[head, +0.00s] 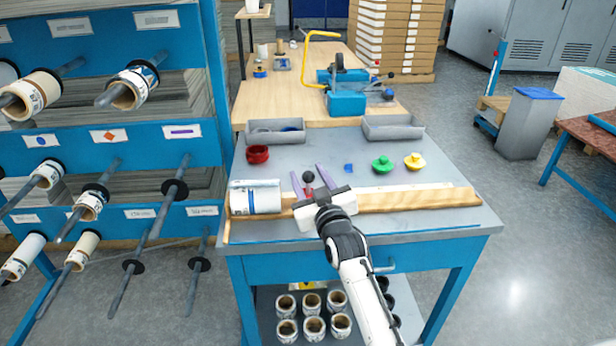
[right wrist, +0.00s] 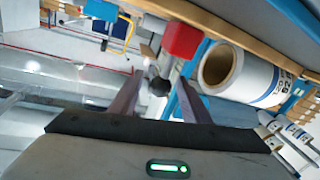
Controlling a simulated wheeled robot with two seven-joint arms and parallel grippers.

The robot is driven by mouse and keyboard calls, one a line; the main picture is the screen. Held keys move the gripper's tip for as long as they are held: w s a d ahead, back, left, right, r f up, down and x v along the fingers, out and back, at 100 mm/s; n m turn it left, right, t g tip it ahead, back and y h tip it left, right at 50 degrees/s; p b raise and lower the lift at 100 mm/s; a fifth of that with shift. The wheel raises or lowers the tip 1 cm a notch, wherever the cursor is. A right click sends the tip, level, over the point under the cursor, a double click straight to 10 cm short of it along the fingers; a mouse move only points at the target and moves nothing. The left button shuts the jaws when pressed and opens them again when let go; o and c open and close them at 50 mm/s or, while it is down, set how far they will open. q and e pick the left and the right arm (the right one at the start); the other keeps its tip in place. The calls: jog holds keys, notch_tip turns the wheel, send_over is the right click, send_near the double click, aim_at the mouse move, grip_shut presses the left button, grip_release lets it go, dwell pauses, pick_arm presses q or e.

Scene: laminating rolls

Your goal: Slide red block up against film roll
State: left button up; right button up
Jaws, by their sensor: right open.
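The film roll (head: 255,198) lies on the left part of the table against the wooden rail; its hollow end shows in the right wrist view (right wrist: 262,80). The red block (right wrist: 183,40), with a black ball knob, is partly hidden behind my right gripper in the head view. It stands just right of the roll's end, apparently with a small gap. My right gripper (head: 311,177) is open. Its purple fingers reach over the rail on either side of the knob, which also shows between them in the right wrist view (right wrist: 160,87). My left gripper is not in view.
A wooden rail (head: 420,199) runs along the table's front. Two grey trays (head: 393,128) stand at the back.

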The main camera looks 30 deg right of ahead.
jog(key=shift+r, duration=0.1)
notch_tip(320, 180, up, 10)
jog(key=shift+f+p, duration=0.1)
jog(key=shift+p, duration=0.35)
